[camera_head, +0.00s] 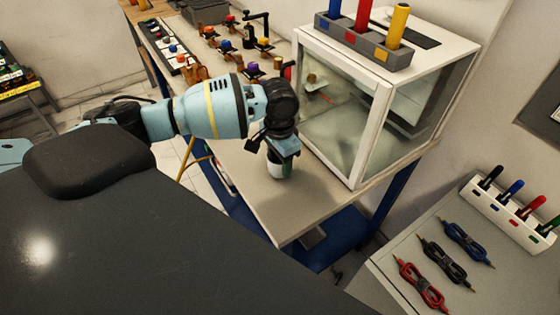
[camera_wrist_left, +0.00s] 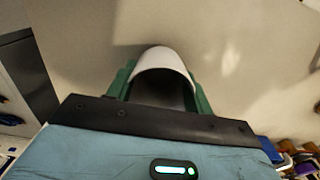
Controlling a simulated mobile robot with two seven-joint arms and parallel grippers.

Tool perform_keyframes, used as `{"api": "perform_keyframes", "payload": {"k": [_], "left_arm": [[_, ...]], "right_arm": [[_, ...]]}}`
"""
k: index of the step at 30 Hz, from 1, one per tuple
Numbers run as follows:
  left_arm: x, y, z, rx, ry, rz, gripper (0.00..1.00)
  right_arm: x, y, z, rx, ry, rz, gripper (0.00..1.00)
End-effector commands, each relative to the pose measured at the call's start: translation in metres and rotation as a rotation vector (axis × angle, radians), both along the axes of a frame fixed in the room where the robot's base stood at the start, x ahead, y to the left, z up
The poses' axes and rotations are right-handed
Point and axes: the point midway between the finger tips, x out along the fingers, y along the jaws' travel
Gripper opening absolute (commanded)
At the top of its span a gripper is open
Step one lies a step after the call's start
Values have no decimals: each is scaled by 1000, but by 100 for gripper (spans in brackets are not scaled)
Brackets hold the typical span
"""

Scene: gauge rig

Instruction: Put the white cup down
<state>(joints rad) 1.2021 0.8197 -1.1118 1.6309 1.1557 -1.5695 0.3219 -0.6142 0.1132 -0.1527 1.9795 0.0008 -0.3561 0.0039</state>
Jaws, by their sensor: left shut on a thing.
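The white cup (camera_wrist_left: 165,58) is between the green fingers of my left gripper (camera_wrist_left: 160,85) in the left wrist view. In the head view the left gripper (camera_head: 283,148) points down over the bench top (camera_head: 250,185), shut on the cup (camera_head: 274,157). The fingers and wrist hide most of the cup there. The cup looks upright and low over the bench, but I cannot tell whether its base touches. My right gripper is not in view.
A glass-walled case (camera_head: 345,105) stands close to the right of the gripper, with a grey holder (camera_head: 365,45) of coloured cylinders on top. Several small coloured parts stand farther back on the bench. The bench's near end is clear. A side table (camera_head: 400,255) holds cable bundles.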

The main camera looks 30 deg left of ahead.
Motion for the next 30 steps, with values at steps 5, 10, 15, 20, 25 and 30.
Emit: {"api": "perform_keyframes", "payload": {"k": [5,10,15,20,25,30], "left_arm": [[0,0,-6,-1,-3,-1,29],[0,0,-7,-1,-2,-1,29],[0,0,-9,1,-1,-1,59],[0,0,-9,1,-1,-1,73],[0,0,-9,0,-2,-1,73],[1,0,-2,-1,-4,-1,73]], "right_arm": [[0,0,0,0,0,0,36],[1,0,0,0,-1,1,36],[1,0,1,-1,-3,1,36],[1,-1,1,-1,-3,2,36],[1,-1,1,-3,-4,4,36],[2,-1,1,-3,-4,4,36]]}}
